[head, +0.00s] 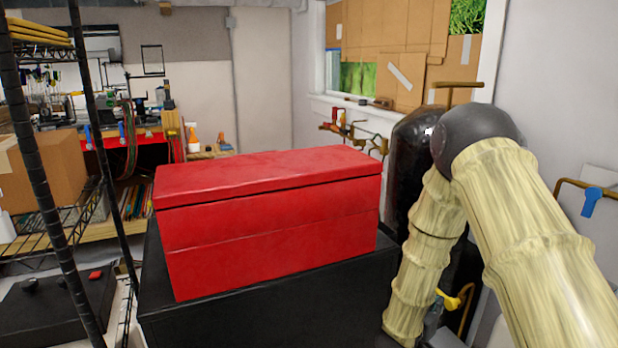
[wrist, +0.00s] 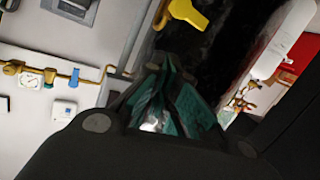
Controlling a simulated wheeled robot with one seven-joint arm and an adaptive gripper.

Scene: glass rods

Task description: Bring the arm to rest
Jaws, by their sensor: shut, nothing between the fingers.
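My gripper (wrist: 165,72) shows in the wrist view, its dark and teal fingers drawn together at the tips with nothing between them. Behind it is a dark, upright surface. In the head view my arm is folded at the right side, with the elbow high and the forearm hanging down; the gripper end is mostly cut off at the bottom edge.
A red box (head: 270,215) sits on a black cabinet (head: 270,310) left of my arm. A dark tank (head: 405,160) stands behind my arm. A wire shelf (head: 55,225) is at the left. Pipes with a blue valve handle (head: 592,201) run along the right wall.

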